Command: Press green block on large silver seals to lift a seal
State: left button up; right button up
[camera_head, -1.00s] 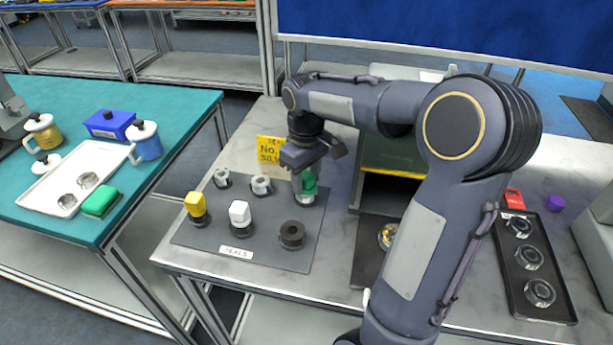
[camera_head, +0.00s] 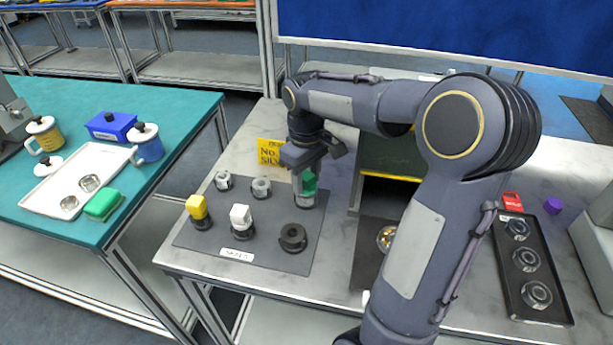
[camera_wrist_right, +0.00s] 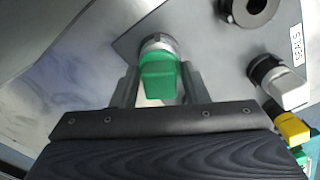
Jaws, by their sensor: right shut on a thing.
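A green block (camera_head: 309,182) stands at the back right corner of the grey mat (camera_head: 265,228). My right gripper (camera_head: 305,192) is around it with the fingers pointing down. In the right wrist view, the green block (camera_wrist_right: 158,76) is between the two fingers of the right gripper (camera_wrist_right: 157,88), and a round silver-grey base shows beside it. I cannot tell whether it is clear of the mat. Silver rings (camera_head: 525,258) lie in a black tray (camera_head: 512,285) at the right. Smaller silver rings (camera_head: 88,183) lie on a white tray (camera_head: 45,192) at the left.
The mat also holds a yellow block (camera_head: 197,207), a white block (camera_head: 240,217), a black ring (camera_head: 293,237) and two grey pieces. A yellow sign (camera_head: 269,152) stands behind. My right arm covers part of the middle.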

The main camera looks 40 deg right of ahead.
jog(key=shift+r+p, duration=2.45)
jog(key=shift+r, duration=0.55)
jog(key=shift+f, duration=0.1)
